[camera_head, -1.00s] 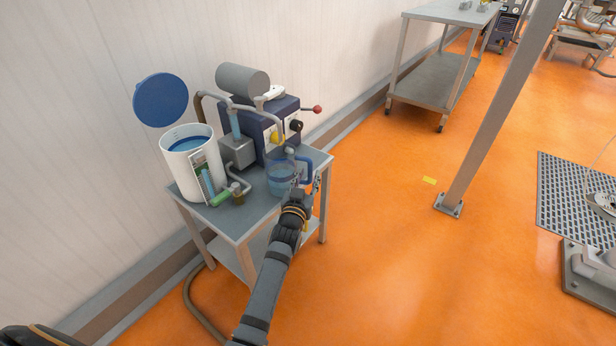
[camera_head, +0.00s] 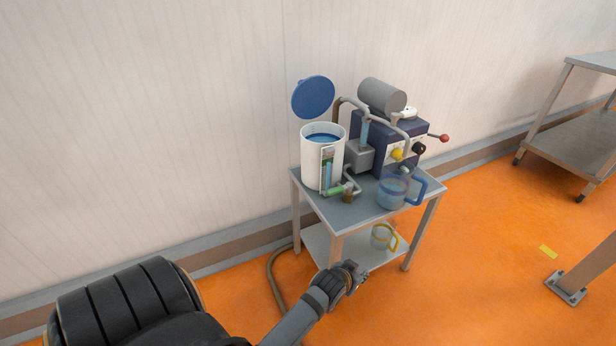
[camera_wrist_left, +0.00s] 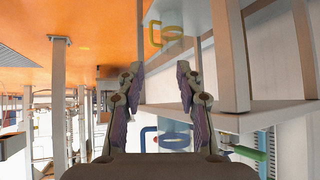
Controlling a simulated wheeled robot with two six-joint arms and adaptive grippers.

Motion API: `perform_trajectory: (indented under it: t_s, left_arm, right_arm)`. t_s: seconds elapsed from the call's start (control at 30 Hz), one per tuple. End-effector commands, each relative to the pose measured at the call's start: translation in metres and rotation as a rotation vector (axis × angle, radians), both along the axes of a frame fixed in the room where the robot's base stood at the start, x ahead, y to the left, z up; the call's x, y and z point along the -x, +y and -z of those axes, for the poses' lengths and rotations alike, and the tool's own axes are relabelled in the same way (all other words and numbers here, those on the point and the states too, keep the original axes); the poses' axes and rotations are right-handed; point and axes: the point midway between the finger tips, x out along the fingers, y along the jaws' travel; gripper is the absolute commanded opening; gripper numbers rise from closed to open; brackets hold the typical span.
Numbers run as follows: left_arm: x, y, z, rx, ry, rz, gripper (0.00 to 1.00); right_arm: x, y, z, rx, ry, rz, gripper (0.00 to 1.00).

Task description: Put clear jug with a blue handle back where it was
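The clear jug with a blue handle (camera_head: 392,192) stands upright on the top of the small steel table (camera_head: 352,212), near its front right edge, with its handle to the right. The blue handle also shows low in the left wrist view (camera_wrist_left: 150,139), behind my fingers. My left gripper (camera_head: 352,277) is in front of the table, below its top and apart from the jug. In the left wrist view the left gripper (camera_wrist_left: 160,76) is open, with nothing between its fingers. My right gripper is not in view.
A clear jug with a yellow handle (camera_head: 381,237) stands on the table's lower shelf. A white tank (camera_head: 314,165) and a dark blue machine (camera_head: 402,135) fill the tabletop's back. A hose (camera_head: 274,278) lies left of the table.

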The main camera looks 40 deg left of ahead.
Motion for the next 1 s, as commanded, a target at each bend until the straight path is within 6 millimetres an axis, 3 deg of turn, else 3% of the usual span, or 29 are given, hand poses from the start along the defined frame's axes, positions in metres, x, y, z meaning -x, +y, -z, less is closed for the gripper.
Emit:
perform_trajectory:
  t_s: [0.03, 0.1, 0.2, 0.3, 0.4, 1.0]
  left_arm:
    - [0.045, 0.004, 0.02, 0.002, 0.147, 0.009, 0.36]
    - [0.105, 0.005, 0.04, 0.014, 0.35, 0.03, 0.36]
    - [0.173, 0.004, 0.05, 0.027, 0.566, 0.064, 0.36]
    - [0.211, 0.002, 0.051, 0.033, 0.687, 0.087, 0.36]
    - [0.224, 0.002, 0.051, 0.037, 0.729, 0.096, 0.36]
    - [0.222, 0.004, 0.051, 0.034, 0.732, 0.088, 0.36]
  right_arm:
    - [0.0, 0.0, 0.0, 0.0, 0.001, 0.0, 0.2]
    - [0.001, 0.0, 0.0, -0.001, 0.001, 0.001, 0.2]
    - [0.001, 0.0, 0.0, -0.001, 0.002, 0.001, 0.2]
    - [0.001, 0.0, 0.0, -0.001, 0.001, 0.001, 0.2]
    - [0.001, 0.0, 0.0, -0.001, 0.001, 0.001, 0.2]
    - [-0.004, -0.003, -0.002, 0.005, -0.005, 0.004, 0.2]
